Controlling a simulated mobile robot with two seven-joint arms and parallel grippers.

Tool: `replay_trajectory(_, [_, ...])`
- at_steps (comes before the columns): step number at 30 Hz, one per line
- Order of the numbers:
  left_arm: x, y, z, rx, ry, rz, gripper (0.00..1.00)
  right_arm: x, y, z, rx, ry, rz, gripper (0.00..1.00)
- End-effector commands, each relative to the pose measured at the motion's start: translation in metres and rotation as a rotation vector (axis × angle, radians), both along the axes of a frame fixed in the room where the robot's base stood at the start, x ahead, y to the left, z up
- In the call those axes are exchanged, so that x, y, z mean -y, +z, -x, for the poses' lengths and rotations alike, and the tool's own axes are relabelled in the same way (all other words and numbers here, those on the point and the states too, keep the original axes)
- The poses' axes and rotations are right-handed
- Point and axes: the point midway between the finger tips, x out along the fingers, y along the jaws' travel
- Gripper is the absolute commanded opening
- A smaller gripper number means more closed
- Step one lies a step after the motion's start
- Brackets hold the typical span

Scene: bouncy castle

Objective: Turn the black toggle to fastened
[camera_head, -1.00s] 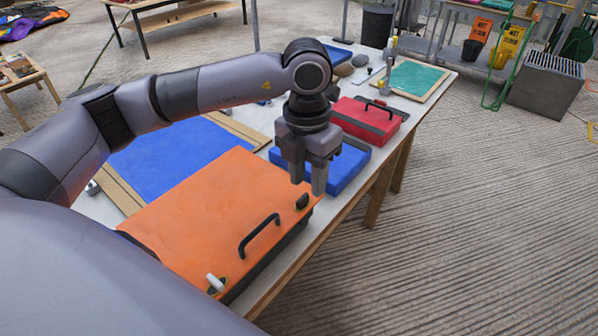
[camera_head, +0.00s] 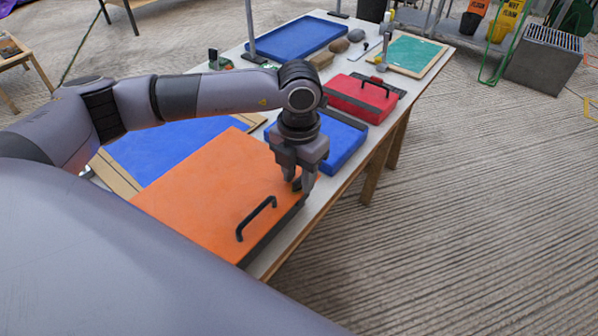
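The orange case (camera_head: 205,190) lies on the table with a black handle (camera_head: 256,218) on its front edge. The black toggle (camera_head: 297,186) is a small dark piece at the case's right front corner, partly hidden by my gripper. My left gripper (camera_head: 299,184) points down over that corner, its two fingers apart on either side of the toggle. I cannot tell whether the fingers touch it. My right gripper is not in view.
A blue case (camera_head: 342,143) lies just behind the gripper, and a red case (camera_head: 362,97) stands beyond it. A blue panel (camera_head: 165,148) lies behind the orange case. The table's front edge is close, with open floor to the right.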

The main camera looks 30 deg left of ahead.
Motion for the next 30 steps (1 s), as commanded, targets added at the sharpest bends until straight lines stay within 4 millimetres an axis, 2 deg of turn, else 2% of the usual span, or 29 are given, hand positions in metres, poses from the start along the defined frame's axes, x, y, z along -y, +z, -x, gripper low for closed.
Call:
replay_trajectory(2, [0.000,0.000,0.000,0.000,0.000,0.000,0.37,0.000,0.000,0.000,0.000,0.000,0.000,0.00])
replay_trajectory(3, [0.000,0.000,0.000,0.000,0.000,0.000,0.34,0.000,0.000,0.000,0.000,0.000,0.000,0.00])
replay_trajectory(5, [0.000,0.000,0.000,0.000,0.000,0.000,0.14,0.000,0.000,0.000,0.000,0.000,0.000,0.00])
replay_trajectory(6, [0.000,0.000,0.000,0.000,-0.001,0.000,0.01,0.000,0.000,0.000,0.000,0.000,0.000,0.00])
replay_trajectory(7, [0.000,0.000,0.000,0.000,-0.001,0.000,0.00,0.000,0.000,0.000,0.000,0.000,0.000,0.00])
replay_trajectory(20, [0.000,-0.001,0.000,0.000,0.054,0.001,0.00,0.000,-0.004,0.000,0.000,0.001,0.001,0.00])
replay_trajectory(30, [0.000,-0.002,0.000,-0.002,0.298,0.001,0.00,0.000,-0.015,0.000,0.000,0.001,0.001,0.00])
